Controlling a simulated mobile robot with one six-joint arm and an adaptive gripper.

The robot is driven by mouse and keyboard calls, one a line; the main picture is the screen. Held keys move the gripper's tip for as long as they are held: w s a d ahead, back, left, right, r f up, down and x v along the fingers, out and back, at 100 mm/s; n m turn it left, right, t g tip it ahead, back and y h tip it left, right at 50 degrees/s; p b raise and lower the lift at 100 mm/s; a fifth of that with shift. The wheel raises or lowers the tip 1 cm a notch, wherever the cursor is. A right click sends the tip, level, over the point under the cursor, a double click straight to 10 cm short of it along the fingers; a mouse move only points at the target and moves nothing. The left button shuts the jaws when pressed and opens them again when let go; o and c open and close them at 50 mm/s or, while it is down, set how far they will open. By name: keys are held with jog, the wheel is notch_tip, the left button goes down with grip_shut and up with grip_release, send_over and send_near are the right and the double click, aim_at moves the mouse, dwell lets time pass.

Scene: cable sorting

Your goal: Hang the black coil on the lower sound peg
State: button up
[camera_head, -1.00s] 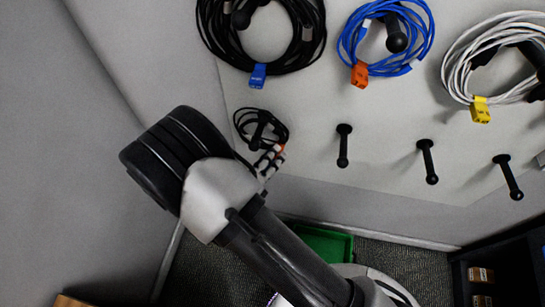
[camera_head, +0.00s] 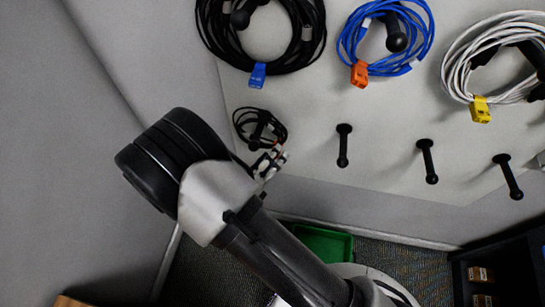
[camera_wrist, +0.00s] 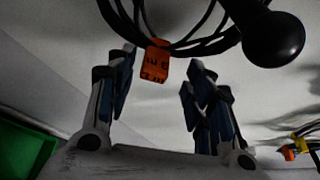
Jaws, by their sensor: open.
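A small black coil (camera_head: 246,132) hangs around the leftmost lower peg (camera_head: 262,120) in the head view. In the wrist view the coil (camera_wrist: 205,42) loops above my fingers, with its orange tag (camera_wrist: 157,60) hanging down. The peg's round black end (camera_wrist: 273,39) is at upper right there. My gripper (camera_head: 273,163) is just below and right of the coil in the head view. In the wrist view my gripper (camera_wrist: 160,88) is open, its fingers spread on either side below the tag. Nothing is held between them.
A large black coil (camera_head: 208,35) with a blue tag, a blue coil (camera_head: 348,45) and a white coil (camera_head: 458,70) hang above. Three bare lower pegs, the nearest this one (camera_head: 343,146), stick out to the right. A green bin (camera_head: 325,244) stands on the floor.

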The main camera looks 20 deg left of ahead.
jog(key=v, duration=1.2)
jog(key=w+d+r+m+g+h, duration=0.25)
jog(key=d+r+m+g, duration=0.4)
jog(key=d+m, duration=0.45)
jog(key=w+d+r+m+g+h, duration=0.25)
jog(key=d+r+m+g, duration=0.35)
jog(key=d+m, duration=0.5)
jog(key=s+d+r+m+t+y, duration=0.1)
jog(key=s+d+r+m+y, duration=0.3)
jog(key=m, duration=0.7)
jog(key=s+d+r+m+t+y, duration=0.1)
jog(key=s+d+r+m+y, duration=0.3)
jog(key=r+m, duration=0.3)
jog(key=shift+s+d+r+m+y, duration=0.2)
jog(key=shift+d+r+m+y, duration=0.15)
jog(key=shift+m, duration=2.25)
